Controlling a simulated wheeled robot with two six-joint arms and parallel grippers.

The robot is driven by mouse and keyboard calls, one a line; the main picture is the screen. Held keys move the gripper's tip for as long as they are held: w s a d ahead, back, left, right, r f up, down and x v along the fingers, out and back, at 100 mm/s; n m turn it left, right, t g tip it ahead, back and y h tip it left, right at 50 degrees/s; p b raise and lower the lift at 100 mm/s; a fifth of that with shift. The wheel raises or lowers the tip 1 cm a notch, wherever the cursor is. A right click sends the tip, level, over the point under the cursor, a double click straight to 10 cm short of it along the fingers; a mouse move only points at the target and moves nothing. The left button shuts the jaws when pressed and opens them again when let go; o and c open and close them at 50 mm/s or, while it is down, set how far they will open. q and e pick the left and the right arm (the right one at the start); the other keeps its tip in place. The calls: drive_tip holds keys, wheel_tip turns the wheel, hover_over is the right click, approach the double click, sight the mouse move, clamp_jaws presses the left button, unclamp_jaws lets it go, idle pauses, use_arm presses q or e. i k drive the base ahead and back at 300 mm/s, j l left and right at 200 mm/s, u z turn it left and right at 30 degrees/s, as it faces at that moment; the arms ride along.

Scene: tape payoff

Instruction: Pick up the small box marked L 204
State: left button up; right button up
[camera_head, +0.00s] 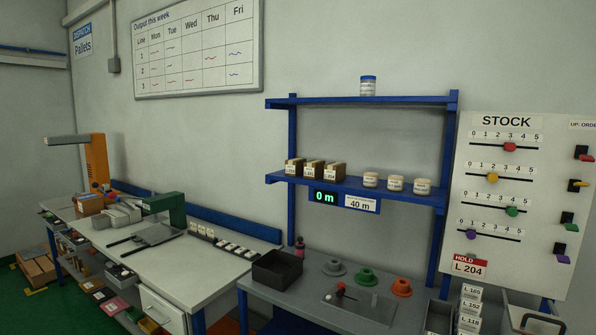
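Three small brown boxes with white labels stand in a row on the blue rack's middle shelf: a left box (293,168), a middle box (312,169) and a right box (334,171). The right box's label seems to read L 204, but the print is too small to be sure. A red and white HOLD sign (469,266) on the stock board also reads L 204. Label cards or small boxes (470,293) with L numbers are stacked at the lower right. Neither of my grippers is in view.
Three white jars (396,183) stand right of the boxes on the shelf. The grey bench (318,298) below holds a black bin (277,269), several coloured spools (401,287) and a plate with a red knob. A white-topped table (190,270) stands left.

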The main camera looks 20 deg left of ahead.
sight(334, 173)
drive_tip(key=i+j, duration=0.35)
drive_tip(key=j, duration=0.15)
drive_tip(key=i+j, duration=0.75)
drive_tip(key=j, duration=0.2)
drive_tip(key=l+z, duration=0.05)
